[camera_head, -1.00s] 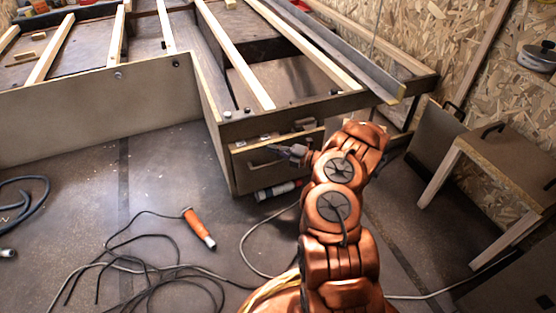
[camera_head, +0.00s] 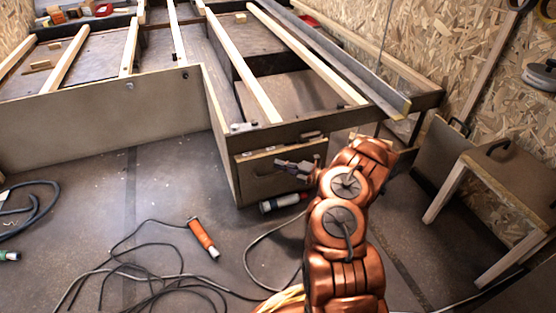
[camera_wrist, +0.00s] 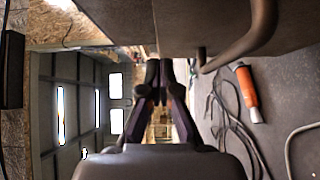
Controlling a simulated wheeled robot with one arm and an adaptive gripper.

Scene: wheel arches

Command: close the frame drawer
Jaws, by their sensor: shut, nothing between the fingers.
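The frame drawer (camera_head: 258,184) is at the near end of the wooden frame, under its end rail. Its front sits close beneath the rail, with only a thin strip showing above its top edge; I cannot tell whether it is fully flush. My gripper (camera_head: 278,163) is shut and empty, in front of the upper part of the drawer front; contact cannot be told. In the wrist view my gripper (camera_wrist: 160,68) has its fingertips together beside a brown panel (camera_wrist: 215,18) with a curved handle (camera_wrist: 245,42). My arm hides the drawer's right end.
A cylinder (camera_head: 283,202) lies under the drawer. An orange-handled tool (camera_head: 202,238) and loose cables (camera_head: 140,275) lie on the floor at left. A wooden table (camera_head: 505,170) stands at right.

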